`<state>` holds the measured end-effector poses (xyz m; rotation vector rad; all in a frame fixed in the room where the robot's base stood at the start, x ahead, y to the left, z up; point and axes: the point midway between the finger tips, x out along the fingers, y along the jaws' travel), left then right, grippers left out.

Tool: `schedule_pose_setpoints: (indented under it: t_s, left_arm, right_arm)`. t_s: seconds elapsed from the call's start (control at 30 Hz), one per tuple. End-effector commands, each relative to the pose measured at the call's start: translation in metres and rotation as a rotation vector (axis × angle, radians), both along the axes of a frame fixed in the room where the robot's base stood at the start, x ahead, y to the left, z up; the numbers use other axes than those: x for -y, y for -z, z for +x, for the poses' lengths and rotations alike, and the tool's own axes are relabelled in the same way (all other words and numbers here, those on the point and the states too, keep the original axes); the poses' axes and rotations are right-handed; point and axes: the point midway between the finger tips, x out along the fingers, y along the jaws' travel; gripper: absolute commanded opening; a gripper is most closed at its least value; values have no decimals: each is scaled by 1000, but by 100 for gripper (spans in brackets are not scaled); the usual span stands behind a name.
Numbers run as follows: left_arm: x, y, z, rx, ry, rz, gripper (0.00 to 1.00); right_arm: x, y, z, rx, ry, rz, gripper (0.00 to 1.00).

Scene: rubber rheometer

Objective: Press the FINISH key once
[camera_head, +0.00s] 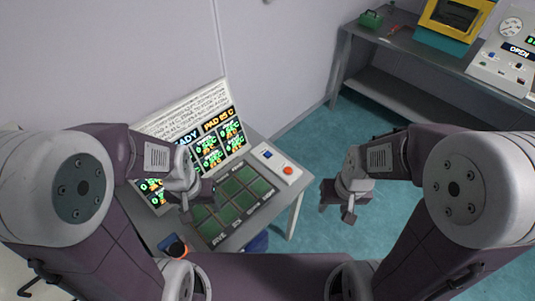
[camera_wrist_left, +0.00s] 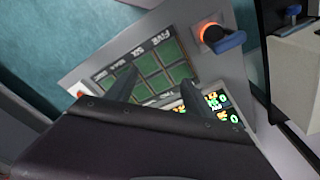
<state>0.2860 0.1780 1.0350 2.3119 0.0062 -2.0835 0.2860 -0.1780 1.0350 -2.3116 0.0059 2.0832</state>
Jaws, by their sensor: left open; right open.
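A pale key box (camera_head: 276,164) with a blue key (camera_head: 267,154) and a red-orange key (camera_head: 288,170) sits at the right edge of the workstation table. The lettering on it is too small to read, so I cannot tell which key is FINISH. My left gripper (camera_head: 186,210) is open and empty, over the left side of the green pad panel (camera_head: 236,195), apart from the keys. In the left wrist view its two dark fingers (camera_wrist_left: 157,82) stand in front of the same panel (camera_wrist_left: 150,72). My right gripper (camera_head: 347,208) is open and empty, right of the table over the floor.
A lit display board (camera_head: 205,125) stands behind the panel. An orange-ringed knob with a dark handle (camera_head: 176,247) is at the table's front left; it also shows in the left wrist view (camera_wrist_left: 213,35). A grey bench (camera_head: 410,50) with instruments stands at the back right. Floor between is clear.

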Motion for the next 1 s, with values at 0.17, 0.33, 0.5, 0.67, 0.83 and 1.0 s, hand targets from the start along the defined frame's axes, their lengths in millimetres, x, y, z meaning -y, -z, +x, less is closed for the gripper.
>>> schedule_pose_setpoints:
  t_s: [0.17,0.33,0.5,0.67,0.83,1.0]
  left_arm:
    - [0,0,0,0,0,0,8]
    - [0,0,0,0,0,0,0]
    - [0,0,0,0,0,0,0]
    - [0,0,0,0,0,0,0]
    - [0,0,0,0,0,0,0]
    - [0,0,0,0,0,0,0]
  right_arm:
    - [0,0,0,0,0,0,45]
    - [0,0,0,0,0,0,45]
    - [0,0,0,0,0,0,45]
    - [0,0,0,0,0,0,45]
    - [0,0,0,0,0,0,45]
    - [0,0,0,0,0,0,45]
